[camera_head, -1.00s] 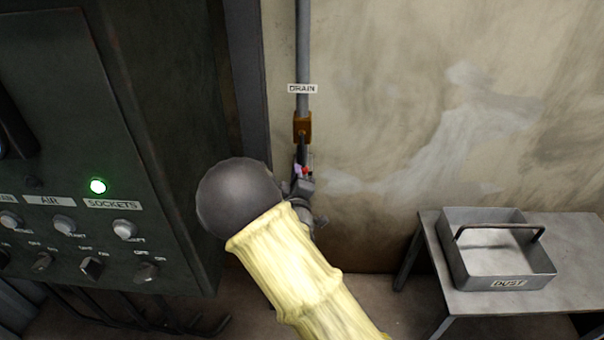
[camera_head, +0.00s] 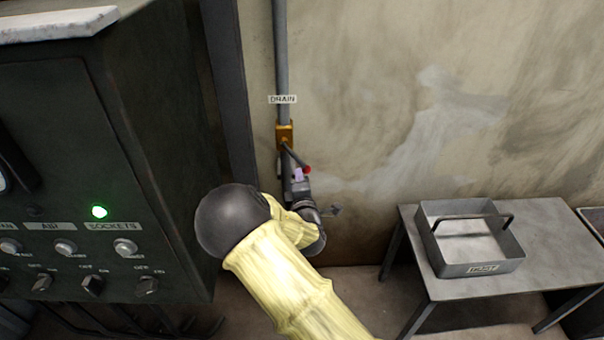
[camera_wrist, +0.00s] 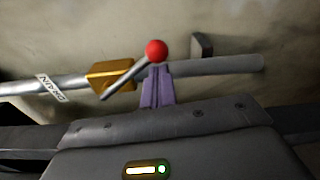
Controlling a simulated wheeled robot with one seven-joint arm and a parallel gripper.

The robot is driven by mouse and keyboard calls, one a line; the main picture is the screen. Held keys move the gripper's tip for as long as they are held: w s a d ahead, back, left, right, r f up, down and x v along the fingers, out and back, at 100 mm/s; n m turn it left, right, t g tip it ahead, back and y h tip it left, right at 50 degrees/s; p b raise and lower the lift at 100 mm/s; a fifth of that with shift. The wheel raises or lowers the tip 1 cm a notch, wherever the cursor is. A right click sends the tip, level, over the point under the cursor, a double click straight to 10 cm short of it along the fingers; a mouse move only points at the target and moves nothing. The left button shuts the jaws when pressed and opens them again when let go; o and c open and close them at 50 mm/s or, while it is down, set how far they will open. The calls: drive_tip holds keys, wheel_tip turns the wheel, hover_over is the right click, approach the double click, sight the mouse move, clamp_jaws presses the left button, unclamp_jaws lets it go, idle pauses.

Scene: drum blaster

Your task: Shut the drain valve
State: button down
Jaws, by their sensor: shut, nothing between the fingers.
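The drain valve has a brass body (camera_head: 284,134) on a grey vertical pipe under the DRAIN label. Its metal lever (camera_head: 296,157) slants down and to the right from the body, at an angle to the pipe, and ends in a red ball (camera_head: 308,170). In the wrist view the brass body (camera_wrist: 110,75), the lever (camera_wrist: 124,78) and the red ball (camera_wrist: 156,50) all show. My gripper (camera_head: 298,174) has purple fingers and is shut and empty. Its fingertips (camera_wrist: 157,69) are right by the ball end of the lever; whether they touch cannot be told.
A dark control cabinet (camera_head: 100,150) with a green lamp stands at the left. A grey table (camera_head: 560,250) at the right bears a handled metal tray (camera_head: 470,270). The wall (camera_head: 400,80) right of the pipe is bare.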

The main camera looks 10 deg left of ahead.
drive_tip(key=shift+w+d+r+n+p, duration=0.15)
drive_tip(key=shift+d+r+n+p, duration=0.55)
drive_tip(key=shift+n, duration=0.2)
drive_tip(key=d+r+n+p, duration=0.4)
drive_tip(key=r+n+p, duration=0.1)
drive_tip(key=n, duration=0.4)
drive_tip(key=shift+w+r+g+h+p, duration=0.3)
drive_tip(key=shift+w+r+h+p, duration=0.1)
drive_tip(key=shift+p, duration=0.25)
drive_tip(key=shift+f, duration=0.15)
wheel_tip(320, 180, down, 4)
drive_tip(key=s+a+b, duration=0.1)
drive_tip(key=a+b, duration=0.1)
drive_tip(key=b, duration=0.1)
drive_tip(key=v, duration=1)
drive_tip(key=shift+s+d+r+p, duration=0.2)
drive_tip(key=shift+s+r+p, duration=0.1)
drive_tip(key=shift+s, duration=0.05)
